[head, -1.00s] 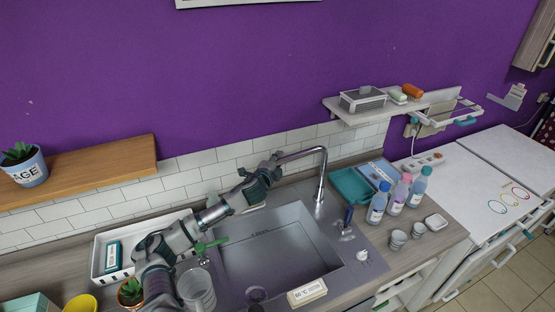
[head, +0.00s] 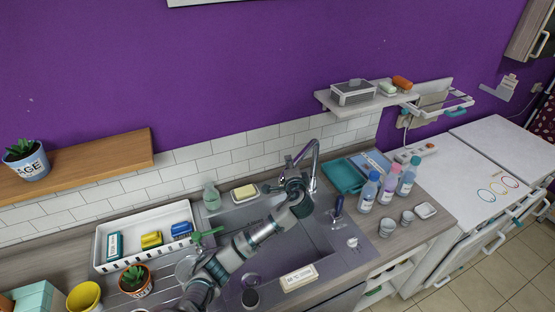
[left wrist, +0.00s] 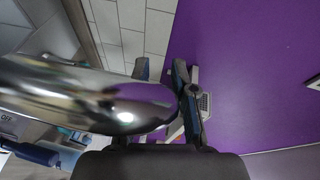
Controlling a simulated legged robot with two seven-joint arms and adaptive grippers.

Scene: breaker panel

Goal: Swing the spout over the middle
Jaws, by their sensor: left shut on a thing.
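The chrome spout (head: 314,160) rises from the tap behind the sink at its right and bends over toward the front left. My left gripper (head: 291,186) is shut on the spout's outer end, over the back right part of the sink basin (head: 297,245). In the left wrist view the spout (left wrist: 75,95) runs in large from the left, and its end lies at the fingers of my left gripper (left wrist: 166,95). The gripper hides the spout's tip in the head view. My right gripper is not in view.
A soap bottle (head: 211,196) and a sponge dish (head: 244,192) stand behind the sink. A white tray (head: 103,246) and a potted plant (head: 135,281) are at the left. Several bottles (head: 387,187) stand at the right, near a teal tray (head: 344,177).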

